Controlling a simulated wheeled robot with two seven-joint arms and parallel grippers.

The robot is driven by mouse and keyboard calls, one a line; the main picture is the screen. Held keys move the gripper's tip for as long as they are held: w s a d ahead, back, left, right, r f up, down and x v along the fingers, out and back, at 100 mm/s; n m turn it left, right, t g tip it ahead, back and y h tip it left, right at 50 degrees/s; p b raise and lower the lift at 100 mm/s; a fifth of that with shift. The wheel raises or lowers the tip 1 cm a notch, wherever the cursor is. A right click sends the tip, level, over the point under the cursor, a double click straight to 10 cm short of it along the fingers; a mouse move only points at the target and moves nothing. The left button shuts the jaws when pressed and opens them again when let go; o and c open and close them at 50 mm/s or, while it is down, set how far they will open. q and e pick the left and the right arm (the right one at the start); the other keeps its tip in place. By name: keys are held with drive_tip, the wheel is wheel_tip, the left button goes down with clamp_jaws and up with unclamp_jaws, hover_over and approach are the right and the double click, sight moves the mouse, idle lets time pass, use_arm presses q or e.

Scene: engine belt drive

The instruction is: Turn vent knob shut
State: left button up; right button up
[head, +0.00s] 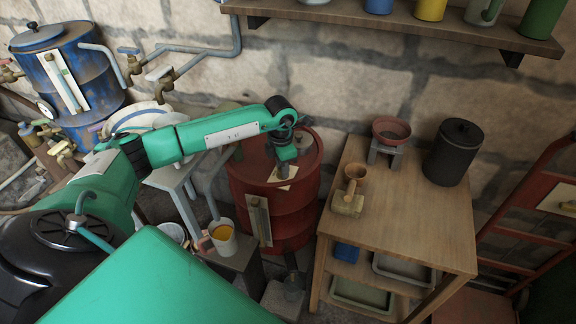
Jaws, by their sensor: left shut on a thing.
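The red drum (304,208) stands in the middle of the head view, in front of the stone wall. My left gripper (284,172) comes down from the green arm onto the drum's top, fingers pointing down. It is shut on the vent knob at the drum's lid. The gripper hides the knob, so I cannot tell how far it is turned. A pale label lies on the drum top beside the fingers. My right gripper is not in view.
A wooden table (425,225) stands right of the drum, with a black canister (453,153) and a red bowl (391,130) on it. A cup of yellow liquid (222,240) stands in front of the drum. A blue tank (72,70) with pipes is at the upper left.

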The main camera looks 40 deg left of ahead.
use_arm(q)
drive_tip(key=shift+s+f, duration=0.1)
drive_tip(key=shift+s, duration=0.05)
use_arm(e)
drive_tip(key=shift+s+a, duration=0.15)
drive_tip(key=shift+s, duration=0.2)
use_arm(q)
drive_tip(key=o, duration=1)
drive_tip(key=shift+c, duration=0.2)
drive_tip(key=shift+s, duration=0.1)
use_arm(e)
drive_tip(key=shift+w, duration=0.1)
use_arm(q)
drive_tip(key=shift+r, duration=0.3)
wheel_tip(320, 180, up, 14)
drive_tip(key=shift+f+b, duration=0.15)
drive_tip(key=shift+b, duration=0.3)
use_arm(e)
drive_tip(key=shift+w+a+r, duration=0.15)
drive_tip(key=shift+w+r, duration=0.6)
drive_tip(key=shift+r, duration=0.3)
